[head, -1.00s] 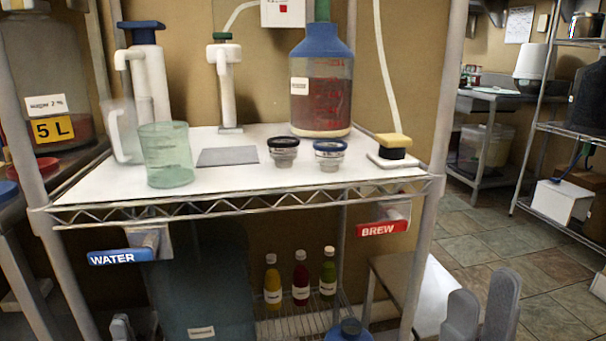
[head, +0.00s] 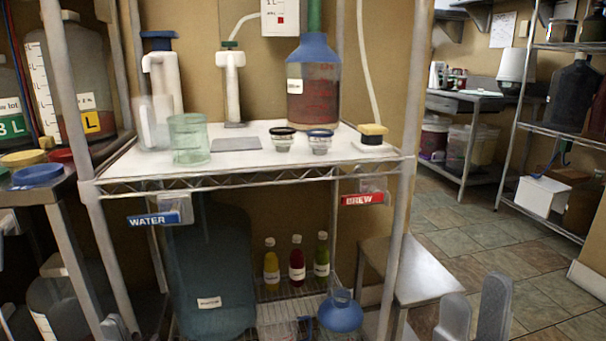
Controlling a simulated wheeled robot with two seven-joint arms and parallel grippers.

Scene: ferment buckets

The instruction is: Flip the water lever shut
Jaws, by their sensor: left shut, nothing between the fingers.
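The blue lever labelled WATER (head: 153,220) sticks out to the left from a bracket under the left front of the wire-edged shelf (head: 250,178). It lies roughly level. A red lever labelled BREW (head: 362,198) sits under the shelf's right front. My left gripper (head: 115,326) shows only in part at the bottom left, shut and empty, below and apart from the WATER lever. My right gripper (head: 474,312) is at the bottom right, its two grey fingers apart with nothing between them, away from both levers.
A large dark blue container (head: 212,270) stands under the shelf, right of the WATER lever. A green beaker (head: 189,140) stands on the shelf top. A metal post (head: 88,150) and a side table with coloured lids (head: 38,175) are at left. Floor (head: 450,230) is open at right.

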